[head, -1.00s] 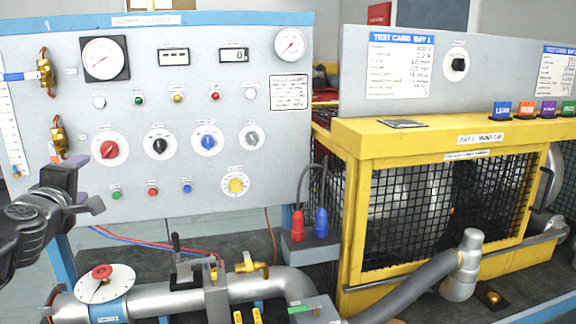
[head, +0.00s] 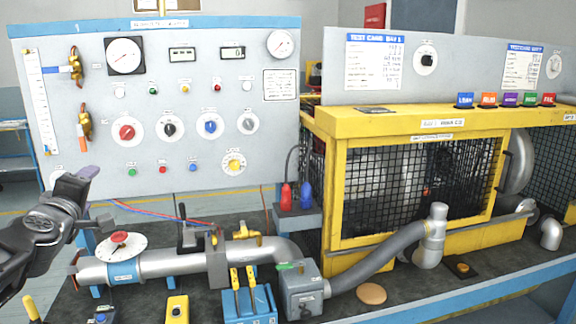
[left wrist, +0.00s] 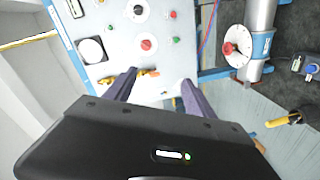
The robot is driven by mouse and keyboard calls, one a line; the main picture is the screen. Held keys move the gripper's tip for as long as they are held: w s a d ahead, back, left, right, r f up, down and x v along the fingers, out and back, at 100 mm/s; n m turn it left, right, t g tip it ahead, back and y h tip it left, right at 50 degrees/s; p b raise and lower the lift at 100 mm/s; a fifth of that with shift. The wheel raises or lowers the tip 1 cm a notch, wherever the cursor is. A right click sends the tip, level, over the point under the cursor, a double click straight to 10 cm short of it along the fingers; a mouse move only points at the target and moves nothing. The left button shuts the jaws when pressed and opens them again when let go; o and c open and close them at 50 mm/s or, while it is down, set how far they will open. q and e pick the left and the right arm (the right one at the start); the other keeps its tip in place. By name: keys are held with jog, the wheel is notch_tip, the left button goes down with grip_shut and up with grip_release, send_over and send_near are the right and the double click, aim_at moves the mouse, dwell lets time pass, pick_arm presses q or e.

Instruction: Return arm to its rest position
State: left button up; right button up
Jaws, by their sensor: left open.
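My left gripper (head: 92,196) is at the left of the head view, in front of the lower left part of the control panel (head: 205,90). It is open with nothing between its fingers. In the left wrist view its two purple-grey fingers (left wrist: 156,90) are spread apart, with the panel (left wrist: 165,62) beyond them. A brass valve (left wrist: 144,76) shows past the fingertips there. My right gripper is not in view.
A grey pipe with a red-knobbed dial (head: 120,240) runs along the bench below my left gripper. A yellow caged blower (head: 415,185) fills the right side. A blue box with yellow levers (head: 248,300) and a yellow pendant (head: 177,308) stand at the front.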

pick_arm(q)
jog(key=d+f+m+g+h, duration=0.25)
jog(key=d+f, duration=0.35)
jog(key=f, duration=0.7)
jog(key=d+f+m+g+h, duration=0.15)
jog(key=d+f+m, duration=0.3)
jog(key=f, duration=0.85)
jog(key=d+f+m+g+h, duration=0.2)
jog(key=d+f, duration=0.4)
jog(key=f, duration=0.8)
jog(key=s+d+f+m+g+h, duration=0.2)
jog(key=s+d+f+m+g, duration=0.2)
jog(key=s+d+f, duration=0.75)
jog(key=s+d+f+m+g+h, duration=0.1)
jog(key=s+d+f+g, duration=0.1)
jog(key=s+d+f, duration=0.3)
jog(key=s+d+f+m+g+h, duration=0.1)
jog(key=s+d+f+g, duration=0.2)
jog(key=s, duration=1)
jog(key=d+f, duration=0.3)
jog(key=f, duration=0.2)
jog(key=shift+s+m, duration=0.15)
jog(key=shift+m, duration=0.15)
jog(key=shift+d, duration=0.1)
jog(key=shift+c, duration=0.4)
